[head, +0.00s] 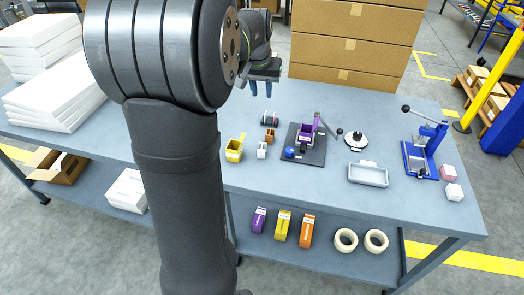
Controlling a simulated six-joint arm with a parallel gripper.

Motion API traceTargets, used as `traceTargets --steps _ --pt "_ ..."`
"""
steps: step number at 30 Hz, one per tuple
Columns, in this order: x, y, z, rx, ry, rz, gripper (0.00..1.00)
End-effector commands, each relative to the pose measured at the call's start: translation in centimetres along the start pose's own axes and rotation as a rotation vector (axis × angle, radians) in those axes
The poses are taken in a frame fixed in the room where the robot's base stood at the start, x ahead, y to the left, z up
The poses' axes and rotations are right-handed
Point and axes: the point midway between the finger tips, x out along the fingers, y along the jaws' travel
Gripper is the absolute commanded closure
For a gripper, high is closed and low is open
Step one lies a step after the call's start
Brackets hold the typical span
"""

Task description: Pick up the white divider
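A small white piece (262,150), which looks like the white divider, stands on the grey-blue table between a yellow open box (234,151) and a black board (303,146). A small orange-brown piece (270,136) of similar size is just behind it. My gripper (261,89) is above the table's far part, pointing down, beyond the white piece and apart from it. Its two blue fingertips show a gap with nothing visible between them. My arm covers the table left of the yellow box.
A dark roller-like item (269,119) lies behind the small pieces. The board carries a purple box (305,137) and a lever. A grey tray (368,175), a blue press (424,152) and two small cubes are to the right. Brown cartons (350,40) stand behind.

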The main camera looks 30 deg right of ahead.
Motion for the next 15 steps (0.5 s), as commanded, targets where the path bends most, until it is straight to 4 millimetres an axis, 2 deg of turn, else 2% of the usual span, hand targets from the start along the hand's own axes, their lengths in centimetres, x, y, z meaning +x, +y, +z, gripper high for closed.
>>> traceTargets --steps 1,6,15 --pt "1.6 -0.1 -0.3 -0.010 -0.049 0.000 0.72" --pt "5.4 -0.4 -0.8 -0.041 -0.189 -0.009 0.72" --pt "8.6 -0.7 -0.6 -0.066 -0.289 -0.018 0.72"
